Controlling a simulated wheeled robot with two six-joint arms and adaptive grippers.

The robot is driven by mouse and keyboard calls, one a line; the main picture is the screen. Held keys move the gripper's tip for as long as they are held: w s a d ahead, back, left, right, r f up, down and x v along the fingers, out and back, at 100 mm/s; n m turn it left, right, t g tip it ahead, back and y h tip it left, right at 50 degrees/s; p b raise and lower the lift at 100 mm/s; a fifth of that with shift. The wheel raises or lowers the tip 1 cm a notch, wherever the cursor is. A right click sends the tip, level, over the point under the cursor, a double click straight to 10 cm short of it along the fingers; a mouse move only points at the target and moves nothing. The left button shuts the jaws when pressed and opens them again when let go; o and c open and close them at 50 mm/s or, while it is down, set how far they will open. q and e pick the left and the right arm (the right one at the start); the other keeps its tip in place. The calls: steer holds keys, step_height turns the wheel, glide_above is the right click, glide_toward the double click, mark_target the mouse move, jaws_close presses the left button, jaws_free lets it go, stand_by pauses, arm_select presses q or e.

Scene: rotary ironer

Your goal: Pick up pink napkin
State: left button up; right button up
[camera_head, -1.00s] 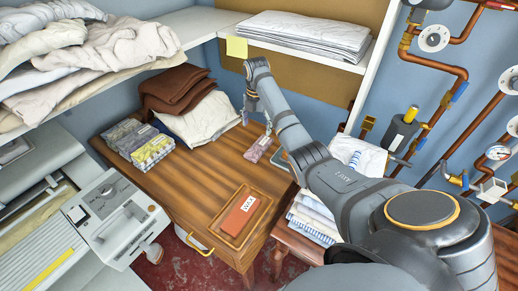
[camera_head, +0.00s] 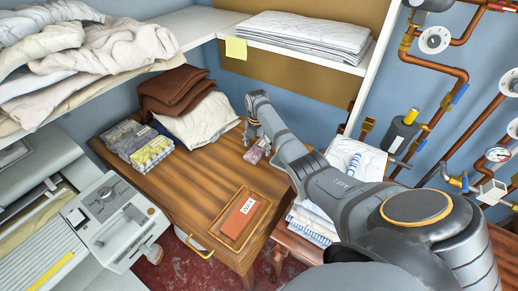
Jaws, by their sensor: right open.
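The pink napkin (camera_head: 256,152) is a small bundle lying on the wooden cabinet top, near its right back edge. My right arm reaches in from the lower right, and my right gripper (camera_head: 250,139) is just above and beside the napkin. The fingers point down and are apart. They partly overlap the napkin in the picture, and I cannot tell whether they touch it. My left gripper is out of the picture.
A white shelf (camera_head: 300,53) overhangs the back. Folded linens (camera_head: 312,222) stand at right. The cabinet's middle is clear.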

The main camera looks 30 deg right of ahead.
mark_target(257, 150)
steer(key=shift+f, duration=0.3)
steer(key=c, duration=1.1)
steer(key=shift+r, duration=0.1)
steer(key=shift+c, duration=0.2)
steer(key=shift+w+r, duration=0.1)
steer(key=shift+r, duration=0.15)
step_height(257, 150, up, 3)
steer(key=shift+f, duration=0.1)
steer(key=s+a+r+p, duration=0.8)
steer(key=s+a+r, duration=0.1)
steer(key=s, duration=0.1)
steer(key=shift+s+a+r+p, duration=0.2)
steer(key=shift+a+r+p, duration=0.1)
steer(key=shift+p, duration=0.05)
